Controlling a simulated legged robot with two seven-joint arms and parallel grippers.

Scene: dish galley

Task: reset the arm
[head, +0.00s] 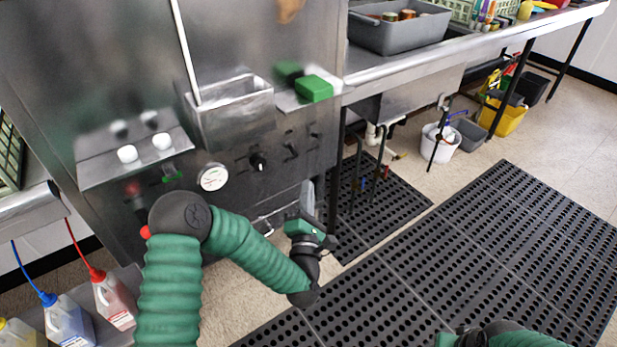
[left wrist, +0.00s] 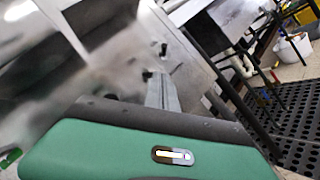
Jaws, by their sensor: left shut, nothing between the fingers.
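My left arm (head: 255,250) is green-sleeved and bends in from the lower left in the head view. Its left gripper (head: 307,192) points up and away, in front of the lower right edge of the steel dish machine (head: 240,130). The fingers are shut with nothing between them. In the left wrist view the grey fingers (left wrist: 162,92) show beyond the green gripper housing, with the machine's panel behind. Part of my right arm (head: 530,340) shows at the bottom right edge; its fingers are out of the picture.
A steel counter (head: 460,50) with a grey tub (head: 398,28) runs to the right. Black perforated mats (head: 450,270) cover the floor. A white bucket (head: 440,142) and yellow bucket (head: 503,116) stand below the counter. Jugs (head: 115,300) stand lower left. Floor before the machine is open.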

